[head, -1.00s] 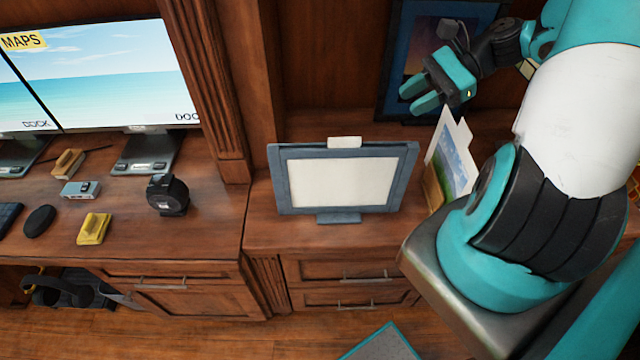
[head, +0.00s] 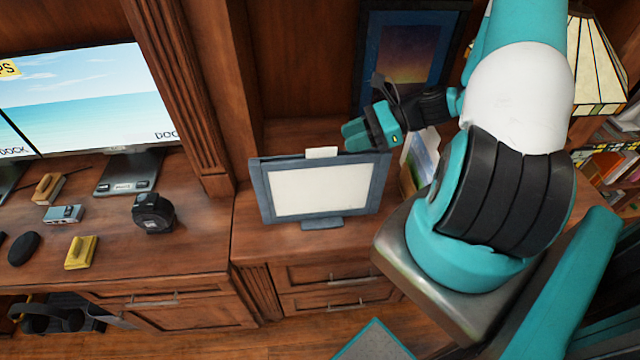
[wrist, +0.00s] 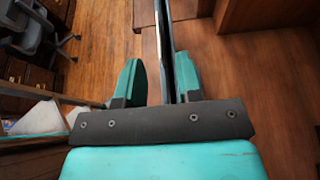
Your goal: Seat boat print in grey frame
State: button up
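The grey frame (head: 265,200) stands upright on the cabinet top in the head view. It shows a blank cream panel (head: 318,192), with a pale tab (head: 322,153) above its top edge. The boat print (head: 421,158) stands to its right, mostly hidden by my arm; its boat cannot be made out. My gripper (head: 357,136) is at the frame's top right corner in the head view. In the wrist view, my gripper (wrist: 157,84) is open. A thin dark panel seen edge-on runs between its fingers; I cannot tell which thing it is.
A dark blue framed picture (head: 410,60) stands behind, against the back panel. A lamp (head: 598,65) is at the right. A wooden pillar (head: 190,90) separates the desk with monitors (head: 95,100) and a black tape measure (head: 153,213) at left. Cabinet top before the frame is clear.

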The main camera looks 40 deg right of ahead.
jog(key=p+x, duration=0.2)
jog(key=x, duration=0.3)
jog(key=shift+s+p, duration=0.1)
jog(key=shift+p, duration=0.3)
jog(key=shift+w+a+f, duration=0.2)
jog(key=shift+f, duration=0.05)
grip_shut()
